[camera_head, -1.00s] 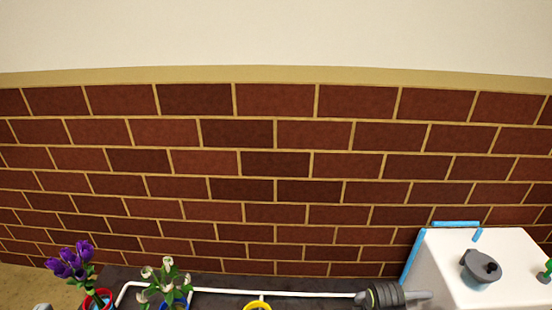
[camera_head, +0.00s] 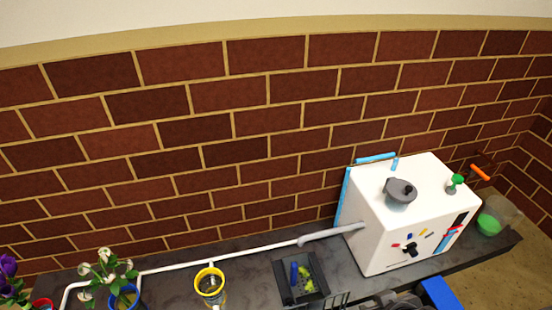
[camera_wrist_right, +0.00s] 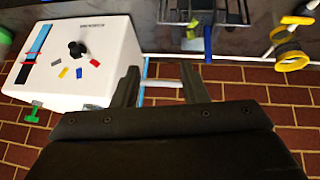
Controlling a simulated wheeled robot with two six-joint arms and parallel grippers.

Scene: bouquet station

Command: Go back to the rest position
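My right gripper (camera_wrist_right: 162,80) shows in the right wrist view, its two dark fingers apart with nothing between them. Behind the gap are a white pipe and the brick wall. In the head view, dark parts (camera_head: 400,301) at the bottom edge beside the white box may belong to my right arm, but I cannot tell. My left gripper is not in view.
A white box (camera_head: 411,212) with a grey knob (camera_head: 400,191) stands on the dark counter (camera_head: 262,272). Left of it are a black tray (camera_head: 283,292), a yellow-rimmed container (camera_head: 210,283) and white flowers (camera_head: 105,266) in a blue pot.

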